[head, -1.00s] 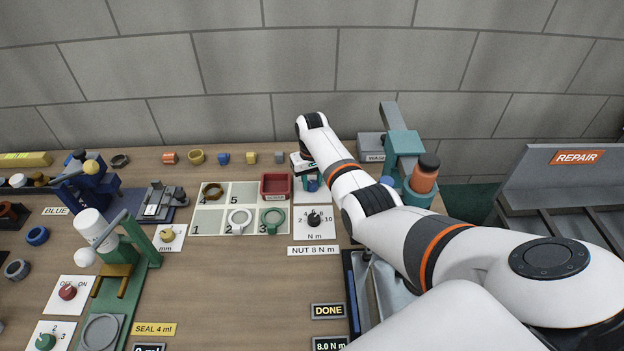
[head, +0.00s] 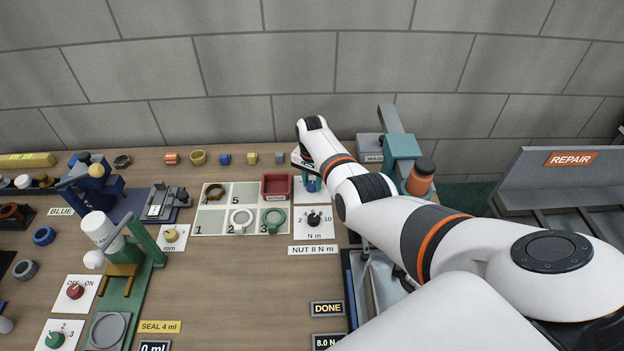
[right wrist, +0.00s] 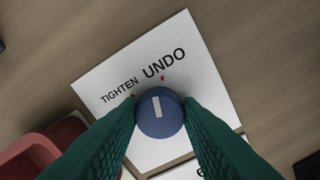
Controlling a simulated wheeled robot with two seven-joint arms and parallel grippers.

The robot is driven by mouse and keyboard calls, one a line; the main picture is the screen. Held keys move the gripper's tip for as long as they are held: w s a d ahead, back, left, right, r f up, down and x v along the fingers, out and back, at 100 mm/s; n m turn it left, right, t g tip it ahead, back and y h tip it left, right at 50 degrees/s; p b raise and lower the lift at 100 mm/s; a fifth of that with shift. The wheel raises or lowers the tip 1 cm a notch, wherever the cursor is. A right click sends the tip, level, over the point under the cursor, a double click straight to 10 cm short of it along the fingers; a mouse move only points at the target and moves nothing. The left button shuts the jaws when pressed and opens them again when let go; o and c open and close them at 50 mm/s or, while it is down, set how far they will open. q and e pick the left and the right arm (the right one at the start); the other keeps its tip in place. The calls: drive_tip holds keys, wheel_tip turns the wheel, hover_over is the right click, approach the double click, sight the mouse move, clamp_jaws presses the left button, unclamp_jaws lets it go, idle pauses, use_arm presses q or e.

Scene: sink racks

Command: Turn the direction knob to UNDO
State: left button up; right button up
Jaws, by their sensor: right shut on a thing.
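The direction knob (right wrist: 159,114) is a round blue knob with a white pointer line, on a white plate (right wrist: 105,70) marked TIGHTEN and UNDO. My right gripper (right wrist: 160,115) is shut on the knob, one green finger on each side. The pointer line tilts slightly left of straight up in the right wrist view. It lies between the two red marks, nearer the UNDO mark (right wrist: 163,78) than the TIGHTEN mark (right wrist: 133,96). In the head view my right gripper (head: 312,184) mostly hides the knob and plate at the back of the bench. My left gripper is out of view.
A red tray (head: 277,197) stands just left of the knob plate. The black torque knob (head: 314,219) on its plate is in front. A grey and teal device with an orange-brown cylinder (head: 420,178) stands to the right. The bench's middle (head: 235,280) is clear.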

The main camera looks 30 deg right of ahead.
sight(312, 184)
drive_tip(key=shift+m, duration=1.5)
drive_tip(key=o, duration=1)
drive_tip(key=shift+r, duration=0.1)
drive_tip(key=shift+r+p, duration=0.25)
drive_tip(key=shift+p, duration=0.05)
wheel_tip(312, 184, up, 6)
drive_tip(key=shift+f+p, duration=0.1)
drive_tip(key=shift+p, duration=0.75)
drive_tip(key=shift+r, duration=2.8)
